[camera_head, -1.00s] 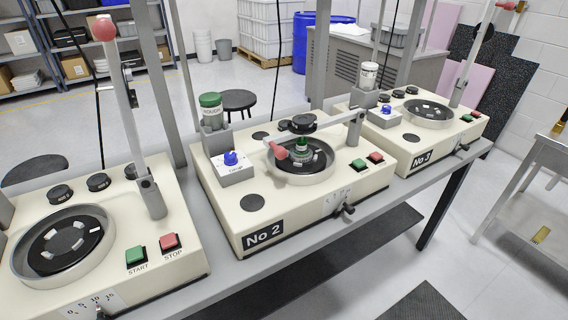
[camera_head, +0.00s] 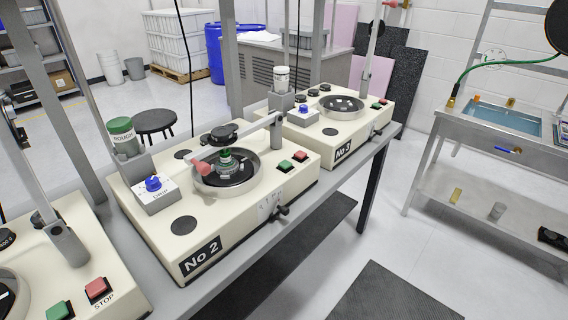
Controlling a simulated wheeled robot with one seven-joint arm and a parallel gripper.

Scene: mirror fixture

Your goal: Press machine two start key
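Machine No 2 (camera_head: 140,222) stands on the long grey bench in the middle of the head view, with a black "No 2" label on its front. Its green key (camera_head: 284,166) sits on the top at the right front corner. A red key (camera_head: 300,156) is just right of it. The writing by these keys is too small to read. On machine one at the left, a green key is beside a red key marked STOP. A lever with a red knob (camera_head: 202,168) lies across machine two's round dish (camera_head: 254,178). My gripper is not in view.
Machine No 3 (camera_head: 322,132) stands farther along the bench, and part of another machine (camera_head: 90,237) shows at the left. A metal sink table (camera_head: 470,135) is at the right. Grey floor with dark mats (camera_head: 392,296) lies between bench and sink.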

